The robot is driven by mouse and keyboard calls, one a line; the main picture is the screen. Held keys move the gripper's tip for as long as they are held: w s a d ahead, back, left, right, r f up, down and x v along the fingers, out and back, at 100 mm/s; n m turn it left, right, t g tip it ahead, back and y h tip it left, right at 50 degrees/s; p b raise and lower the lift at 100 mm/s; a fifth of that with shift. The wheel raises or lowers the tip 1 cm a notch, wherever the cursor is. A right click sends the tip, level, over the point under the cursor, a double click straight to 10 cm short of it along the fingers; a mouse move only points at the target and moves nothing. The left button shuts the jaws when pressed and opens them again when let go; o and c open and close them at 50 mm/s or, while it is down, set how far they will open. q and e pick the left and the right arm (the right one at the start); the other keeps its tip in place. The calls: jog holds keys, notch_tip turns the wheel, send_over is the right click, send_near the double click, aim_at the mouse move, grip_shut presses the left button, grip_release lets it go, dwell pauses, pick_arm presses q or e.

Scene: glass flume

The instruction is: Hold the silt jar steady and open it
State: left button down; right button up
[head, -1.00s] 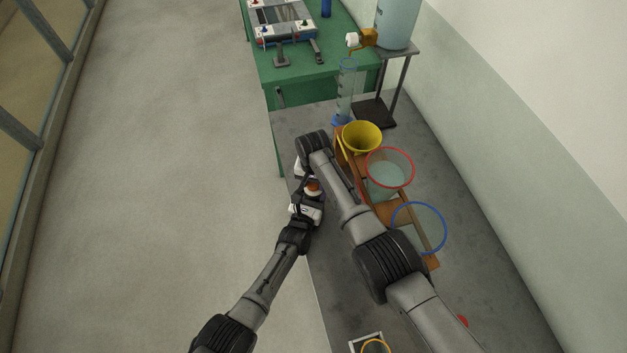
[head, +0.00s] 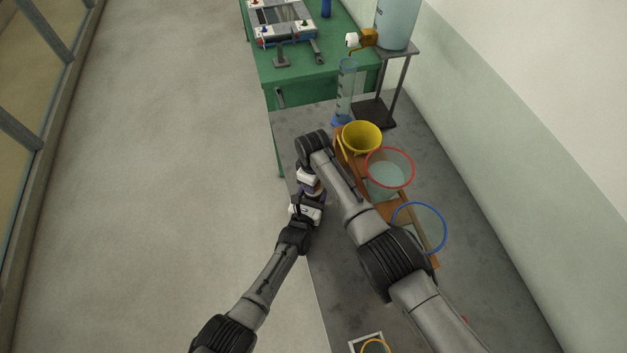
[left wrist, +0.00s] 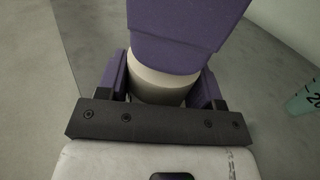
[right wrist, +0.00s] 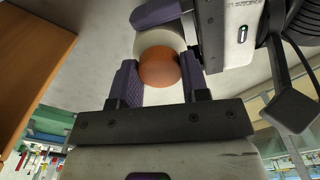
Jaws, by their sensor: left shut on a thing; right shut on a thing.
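The silt jar has a pale, off-white body (left wrist: 160,85) and a round orange lid (right wrist: 160,68). My left gripper (left wrist: 163,88) is shut on the body, one purple finger on each side. My right gripper (right wrist: 160,82) is shut on the lid, with a purple finger at either side of it. A purple finger of my right gripper covers the jar's top in the left wrist view. In the head view the two grippers meet around the jar, which is mostly hidden between them. I cannot tell whether the lid has turned.
A wooden rack holding a yellow funnel (head: 361,137), a red-rimmed vessel (head: 389,169) and a blue-rimmed one (head: 420,226) stands right of the grippers, close to my right arm. A measuring cylinder (head: 346,92) stands behind. The floor to the left is clear.

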jog(key=o, duration=1)
